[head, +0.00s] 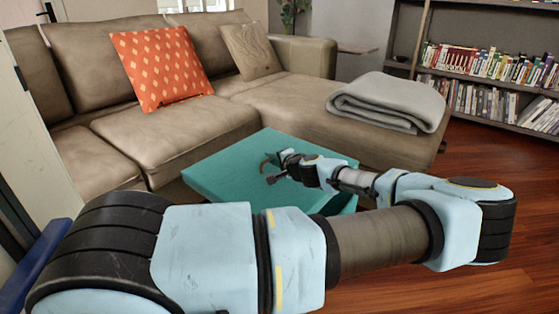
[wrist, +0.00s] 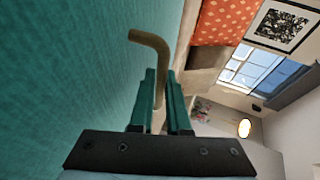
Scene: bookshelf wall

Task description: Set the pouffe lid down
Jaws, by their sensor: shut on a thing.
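The pouffe lid (head: 232,172) is a flat teal square panel in front of the sofa in the head view. It fills the left of the wrist view (wrist: 60,70) as a teal woven surface. A bent brown handle (wrist: 150,42) rises from it. My gripper (head: 276,170) is shut on this handle; in the wrist view the two fingers (wrist: 161,92) stand on either side of it. A teal part (head: 341,204) shows under the lid's right corner. My arm hides much of the near side, so I cannot tell whether the lid touches what is below.
A brown sofa (head: 170,140) stands close behind the lid, with an orange cushion (head: 160,66), a beige cushion (head: 251,50) and a folded grey blanket (head: 388,98). A bookshelf (head: 490,75) is at the back right. Wooden floor (head: 490,160) is clear at the right.

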